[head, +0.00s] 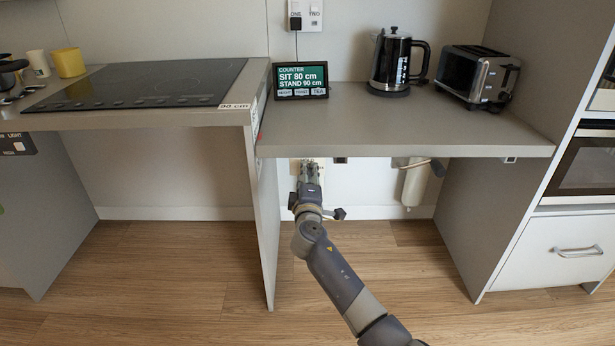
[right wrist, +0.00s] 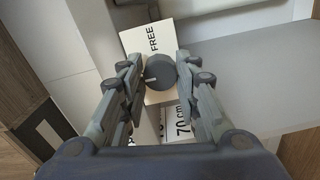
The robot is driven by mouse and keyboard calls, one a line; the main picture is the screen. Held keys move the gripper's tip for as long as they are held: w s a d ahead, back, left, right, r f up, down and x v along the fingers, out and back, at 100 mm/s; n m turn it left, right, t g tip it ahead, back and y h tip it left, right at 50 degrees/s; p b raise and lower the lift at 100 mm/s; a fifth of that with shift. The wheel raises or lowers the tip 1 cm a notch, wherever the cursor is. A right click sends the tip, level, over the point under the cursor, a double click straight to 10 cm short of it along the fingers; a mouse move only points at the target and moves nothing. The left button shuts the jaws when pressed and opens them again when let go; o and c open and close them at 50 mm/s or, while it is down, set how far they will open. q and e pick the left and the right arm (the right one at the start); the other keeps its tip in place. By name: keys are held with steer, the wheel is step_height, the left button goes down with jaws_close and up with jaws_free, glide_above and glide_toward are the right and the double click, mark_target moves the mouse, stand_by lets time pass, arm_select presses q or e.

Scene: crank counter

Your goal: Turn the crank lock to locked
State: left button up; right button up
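The crank lock is a round dark knob (right wrist: 160,72) with a small white mark, on a cream plate (right wrist: 150,38) lettered FREE, seen in the right wrist view. The mark points to the lower left of that picture, not at the word FREE. Any other word on the plate is hidden. My right gripper (right wrist: 157,66) is open, with its fingers on either side of the knob; I cannot tell whether they touch it. In the head view my right gripper (head: 309,168) is under the counter's front edge, and it hides the knob. My left gripper is not in view.
The counter (head: 400,125) overhangs my right gripper, and a side panel (head: 262,220) stands close on its left. A crank handle (head: 437,167) hangs under the counter further right. A height label (right wrist: 182,128) reads 70 cm. Kettle (head: 391,62) and toaster (head: 478,75) stand on top.

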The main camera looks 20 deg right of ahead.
steer(key=o, duration=0.3)
steer(key=v, duration=1.2)
stand_by(0.3)
